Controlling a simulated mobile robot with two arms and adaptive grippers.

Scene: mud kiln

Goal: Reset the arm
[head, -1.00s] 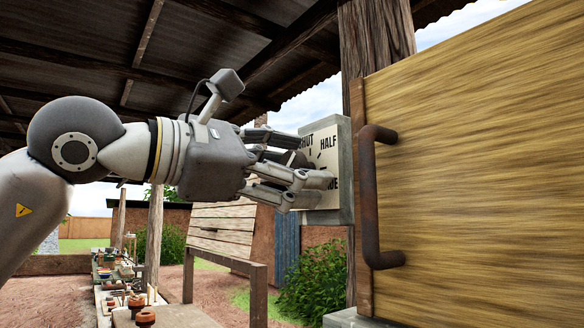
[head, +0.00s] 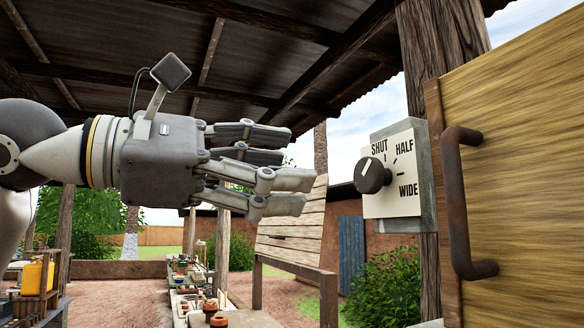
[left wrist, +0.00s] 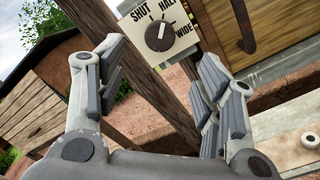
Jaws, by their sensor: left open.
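My left gripper (head: 270,170) is open and empty in the head view, pointing right towards the dial box. Clear air separates its fingertips from the dark round knob (head: 374,175) on the cream dial plate (head: 408,190), marked SHUT, HALF and WIDE. In the left wrist view the knob (left wrist: 159,36) shows beyond and between the spread fingers (left wrist: 155,85). My right gripper is not in view.
The dial box is fixed to a wooden post (head: 440,60). Beside it stands a wooden panel (head: 525,180) with a rusty handle (head: 462,205). A slatted board (head: 290,225) stands behind the gripper. A long table of pots (head: 190,285) lies lower down.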

